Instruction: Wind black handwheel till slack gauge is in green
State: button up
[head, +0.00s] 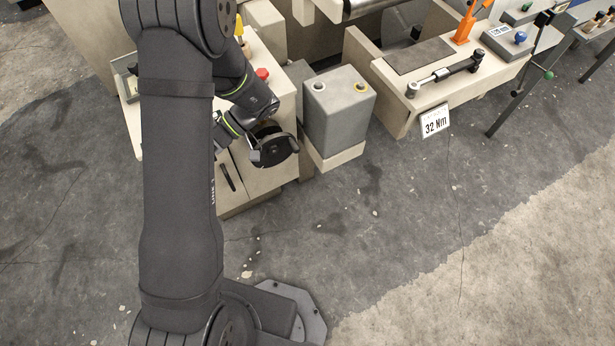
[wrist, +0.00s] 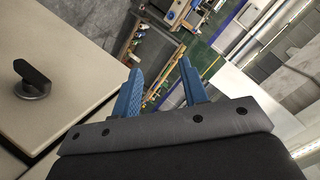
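My gripper (wrist: 159,65) shows in the wrist view with its two blue fingers spread apart and nothing between them. In the head view my arm's dark end is beside the front of a beige machine cabinet (head: 252,190); the fingers cannot be made out there. A black knob with a bar-shaped grip on a round base (wrist: 32,82) sits on a beige panel at the left of the wrist view, apart from the fingers. I cannot tell whether it is the handwheel. No slack gauge or green band can be made out in either view.
A grey box with two round ports (head: 338,110) stands right of the cabinet. A beige bench (head: 400,112) holds a torque wrench (head: 445,75) and a "32 Nm" sign (head: 435,122). The grey floor (head: 380,220) in front is clear.

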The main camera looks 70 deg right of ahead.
jog(key=s+d+f+m+t+h, duration=0.3)
jog(key=s+m+t+h, duration=0.1)
jog(key=s+m+h, duration=0.3)
jog(key=s+d+f+m+t+h, duration=0.3)
jog(key=s+d+m+t+h, duration=0.15)
jog(key=s+h, duration=0.3)
jog(key=m+g+h, duration=0.5)
jog(key=m+h, duration=0.4)
send_near(298, 152)
jog(key=shift+n+t, duration=0.25)
jog(key=shift+x, duration=4.85)
jog(key=shift+d, duration=0.1)
jog(key=c, duration=0.8)
